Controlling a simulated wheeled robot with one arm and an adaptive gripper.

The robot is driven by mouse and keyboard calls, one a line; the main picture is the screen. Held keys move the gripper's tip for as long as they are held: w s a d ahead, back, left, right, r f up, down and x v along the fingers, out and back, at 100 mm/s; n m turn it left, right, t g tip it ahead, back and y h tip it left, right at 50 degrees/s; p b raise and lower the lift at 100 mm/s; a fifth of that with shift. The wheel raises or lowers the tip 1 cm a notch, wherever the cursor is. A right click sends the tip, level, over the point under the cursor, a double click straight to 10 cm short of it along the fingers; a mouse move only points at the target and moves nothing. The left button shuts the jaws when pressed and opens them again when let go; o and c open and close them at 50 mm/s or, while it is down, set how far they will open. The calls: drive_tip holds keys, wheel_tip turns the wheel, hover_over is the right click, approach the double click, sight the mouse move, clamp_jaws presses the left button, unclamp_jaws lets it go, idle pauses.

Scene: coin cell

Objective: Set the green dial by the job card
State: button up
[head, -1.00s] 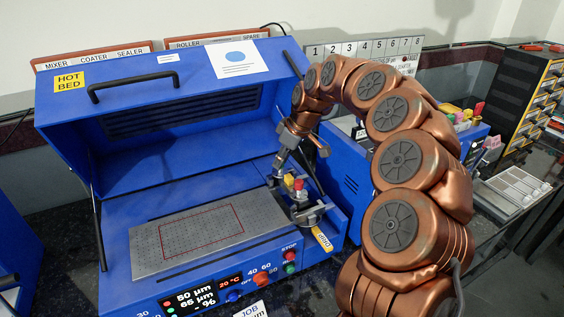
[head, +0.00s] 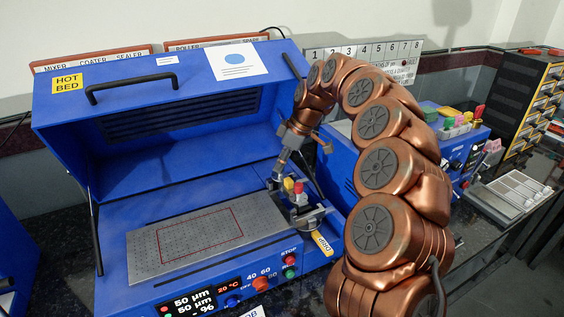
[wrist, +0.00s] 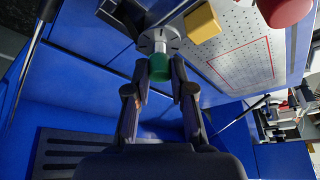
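The green dial (wrist: 158,68) sits on a grey round scale in the wrist view. My gripper (wrist: 159,75) has one finger on each side of it, with the tips closed in against its sides. In the head view my gripper (head: 285,168) reaches down to the dial stand at the right of the perforated plate, and the green dial is hidden there.
A yellow knob (head: 289,183) and a red knob (head: 298,188) stand close to my gripper. The raised blue lid (head: 150,95) of the hot bed is behind. The perforated plate (head: 150,260) is bare.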

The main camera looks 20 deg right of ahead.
drive_tip(key=o, duration=0.5)
drive_tip(key=shift+c, duration=0.2)
drive_tip(key=shift+r, duration=0.1)
drive_tip(key=v, duration=1.1)
drive_tip(key=shift+r, duration=0.35)
drive_tip(key=shift+d, duration=0.1)
